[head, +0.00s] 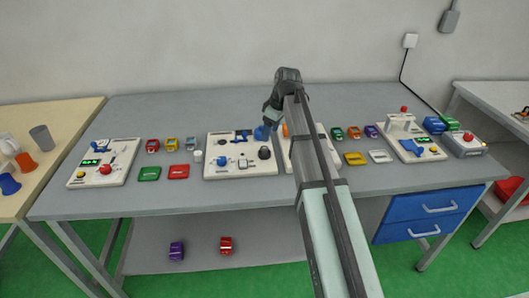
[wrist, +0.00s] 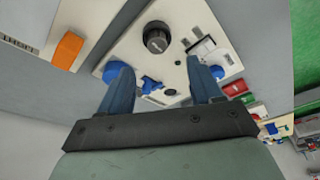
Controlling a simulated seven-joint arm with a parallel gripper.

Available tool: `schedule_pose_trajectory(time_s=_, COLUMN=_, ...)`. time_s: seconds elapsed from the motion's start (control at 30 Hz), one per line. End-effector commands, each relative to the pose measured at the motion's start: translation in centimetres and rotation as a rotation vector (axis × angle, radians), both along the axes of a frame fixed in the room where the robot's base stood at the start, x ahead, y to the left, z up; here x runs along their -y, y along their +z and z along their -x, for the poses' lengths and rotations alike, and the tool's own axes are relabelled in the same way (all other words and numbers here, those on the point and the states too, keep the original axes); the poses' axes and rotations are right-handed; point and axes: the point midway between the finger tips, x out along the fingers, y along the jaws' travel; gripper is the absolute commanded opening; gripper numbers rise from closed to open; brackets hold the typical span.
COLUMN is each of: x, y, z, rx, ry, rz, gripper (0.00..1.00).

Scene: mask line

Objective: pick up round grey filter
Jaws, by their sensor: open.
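A round dark grey piece with a ridged rim, which I take for the round grey filter (head: 264,153), sits at the right of the white middle panel (head: 238,171). In the wrist view the filter (wrist: 157,38) is at the top middle, upright on the panel (wrist: 130,45). My gripper (head: 268,116) is over the back right of that panel in the head view. In the wrist view my gripper (wrist: 161,84) is open, its two blue fingers spread with nothing held. The filter shows beyond the fingertips, apart from them.
A blue knob (head: 223,161) and other small parts share the panel. Red (head: 179,171) and green (head: 149,174) blocks lie to its left. An orange block (wrist: 68,50) is nearby. Another white panel at the right is partly hidden by my arm.

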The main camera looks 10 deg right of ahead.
Motion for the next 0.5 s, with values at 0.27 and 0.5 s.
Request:
schedule_pose_trajectory(time_s=0.27, x=-0.6, y=-2.7, z=-0.4, rx=0.001, ry=0.000, rz=0.000, gripper=0.64)
schedule_pose_trajectory(time_s=0.5, x=-0.8, y=-3.5, z=-0.6, rx=0.001, ry=0.000, rz=-0.001, gripper=0.64)
